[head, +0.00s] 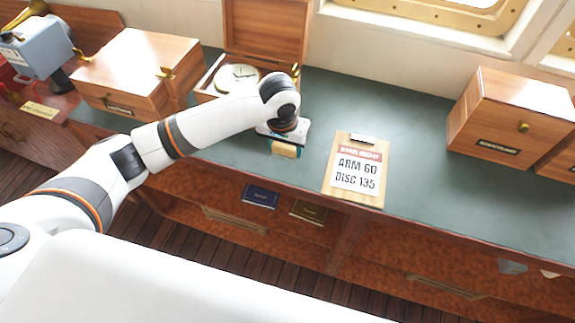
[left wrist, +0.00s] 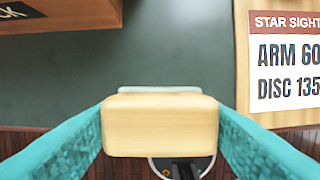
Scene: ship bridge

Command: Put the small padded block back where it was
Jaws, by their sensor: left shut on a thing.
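The small padded block (left wrist: 160,125) is pale tan with rounded edges. In the left wrist view it sits between the two teal fingers of my left gripper (left wrist: 165,140), which is shut on it. In the head view my left gripper (head: 285,143) is over the front part of the green counter (head: 400,110), and the block (head: 285,150) shows just below it. The open wooden box (head: 265,30) is behind the gripper. I cannot tell whether the block touches the counter. My right gripper is not in view.
A clipboard reading "ARM 60 DISC 135" (head: 357,177) lies right of the gripper. A round white-faced instrument (head: 238,75) is in the open box. Closed wooden boxes stand at left (head: 135,70) and right (head: 510,115). The counter between clipboard and right box is clear.

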